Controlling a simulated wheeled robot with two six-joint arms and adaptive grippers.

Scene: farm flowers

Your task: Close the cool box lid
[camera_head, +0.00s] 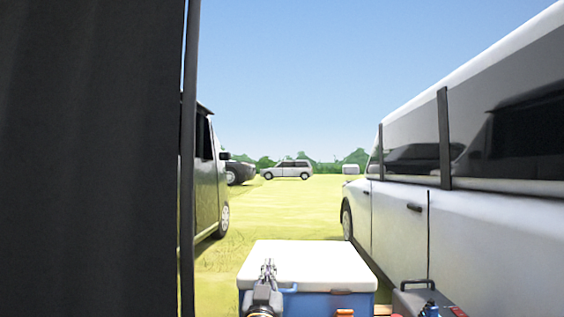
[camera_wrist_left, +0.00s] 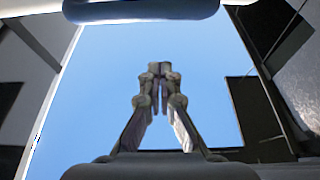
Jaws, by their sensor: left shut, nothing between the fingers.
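The cool box (camera_head: 312,302) is blue and stands low in the middle of the head view. Its white lid (camera_head: 320,262) lies over the top of the box and looks flat; I cannot tell whether it is fully seated. My left gripper (camera_head: 268,266) is at the lid's front left, fingers pointing away from me, and overlaps the lid in the picture. Whether it touches the lid is unclear. In the left wrist view the gripper (camera_wrist_left: 160,72) has its fingertips together with nothing between them, against a blue background. My right gripper is out of view.
A dark grey case (camera_head: 412,298) and a blue item (camera_head: 429,309) stand right of the cool box. A white van (camera_head: 480,225) flanks the right, a dark van (camera_head: 208,180) the left. A dark panel (camera_head: 90,160) blocks the far left. Grass lies open behind.

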